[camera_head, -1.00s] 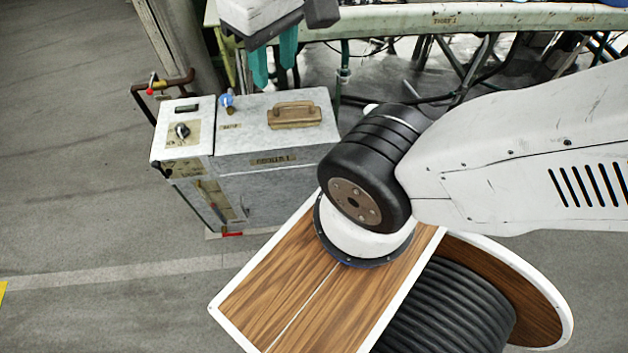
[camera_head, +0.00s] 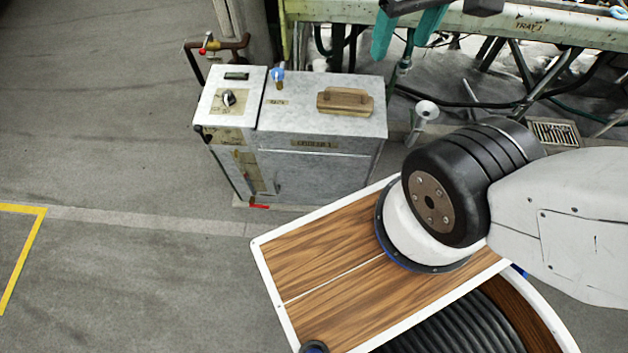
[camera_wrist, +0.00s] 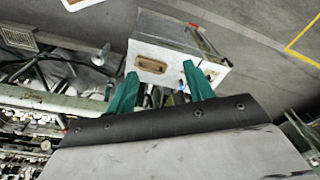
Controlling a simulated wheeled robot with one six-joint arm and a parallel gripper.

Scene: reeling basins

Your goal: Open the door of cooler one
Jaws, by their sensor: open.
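The cooler (camera_head: 355,138), a grey metal box with a label on its upper front edge, stands on the floor left of centre in the head view. Its front door (camera_head: 320,178) looks shut; a small handle-like part (camera_head: 278,182) shows near its left edge. A wooden handle (camera_head: 345,100) sits on the closed top. The cooler also shows in the wrist view (camera_wrist: 168,32), beyond my fingers. My gripper (camera_head: 408,32) has teal fingers, apart and empty. It is behind and right of the cooler at the picture's top, also in the wrist view (camera_wrist: 160,85), not touching the cooler.
A control unit with a knob (camera_head: 228,98) adjoins the cooler's left side. A red piece (camera_head: 258,206) lies low in front. A long green bench (camera_head: 530,22) runs behind. Floor left and front is clear, with a yellow line (camera_head: 22,255).

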